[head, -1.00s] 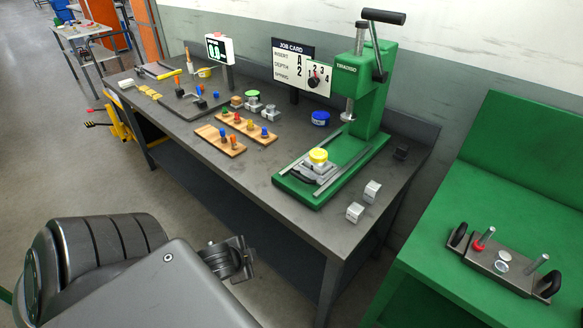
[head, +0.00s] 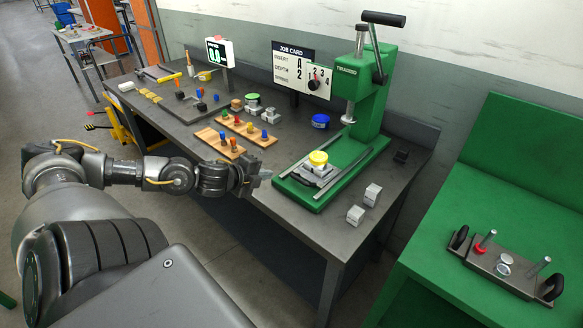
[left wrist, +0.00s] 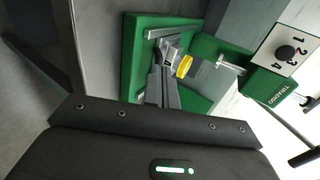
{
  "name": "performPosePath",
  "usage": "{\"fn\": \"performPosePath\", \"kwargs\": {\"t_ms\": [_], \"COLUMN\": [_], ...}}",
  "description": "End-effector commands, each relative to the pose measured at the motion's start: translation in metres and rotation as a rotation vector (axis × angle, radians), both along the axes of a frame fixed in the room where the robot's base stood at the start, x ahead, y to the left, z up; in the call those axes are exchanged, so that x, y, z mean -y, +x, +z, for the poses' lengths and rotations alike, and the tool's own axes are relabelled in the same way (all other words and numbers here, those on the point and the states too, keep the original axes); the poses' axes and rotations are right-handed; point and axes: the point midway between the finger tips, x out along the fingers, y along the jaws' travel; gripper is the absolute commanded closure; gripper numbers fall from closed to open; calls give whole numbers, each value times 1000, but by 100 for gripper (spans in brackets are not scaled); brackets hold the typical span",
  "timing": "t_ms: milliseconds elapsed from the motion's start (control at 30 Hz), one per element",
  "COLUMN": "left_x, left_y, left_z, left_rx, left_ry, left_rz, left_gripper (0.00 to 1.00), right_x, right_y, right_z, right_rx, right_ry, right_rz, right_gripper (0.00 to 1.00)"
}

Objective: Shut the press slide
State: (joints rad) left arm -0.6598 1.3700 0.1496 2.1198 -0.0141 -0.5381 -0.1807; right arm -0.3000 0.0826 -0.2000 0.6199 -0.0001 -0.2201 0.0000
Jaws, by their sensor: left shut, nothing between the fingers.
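The green press (head: 362,95) stands at the right end of the dark bench, with a crank lever on top and a vertical ram. Its slide (head: 315,172), a grey block with a yellow round top (head: 318,158), sits on rails toward the front of the green base, out in front of the ram. My left gripper (head: 262,177) is shut and empty at the bench's front edge, left of the press base. In the left wrist view the yellow top (left wrist: 184,66) and rails show beyond the gripper body. My right gripper is not in view.
Two small metal blocks (head: 356,214) sit right of the press base. Wooden boards with coloured pegs (head: 219,143) lie to its left. A blue round tin (head: 320,121) and the job card (head: 293,66) are behind. A green bench (head: 480,210) with a metal fixture stands at right.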

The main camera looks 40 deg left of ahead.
Motion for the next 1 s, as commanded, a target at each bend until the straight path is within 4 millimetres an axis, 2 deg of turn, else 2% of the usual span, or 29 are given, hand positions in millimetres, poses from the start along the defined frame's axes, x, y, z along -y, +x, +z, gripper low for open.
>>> {"fn": "performPosePath", "kwargs": {"t_ms": [200, 500, 667, 900, 1000], "left_x": [-1, -1, -3, -1, -3], "left_y": [19, 39, 54, 85, 98], "left_z": [-14, -22, -30, -46, -44], "left_rx": [5, 5, 5, 4, 3], "left_ry": [5, -2, -3, -4, -2], "left_rz": [1, 3, 8, 3, 5], "left_gripper": [100, 100, 100, 100, 100], "right_x": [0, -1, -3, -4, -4], "right_y": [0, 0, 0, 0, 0], "right_z": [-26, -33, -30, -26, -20], "right_rx": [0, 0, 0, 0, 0], "right_ry": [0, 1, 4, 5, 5], "right_rz": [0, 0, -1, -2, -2], "right_gripper": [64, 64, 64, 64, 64]}}
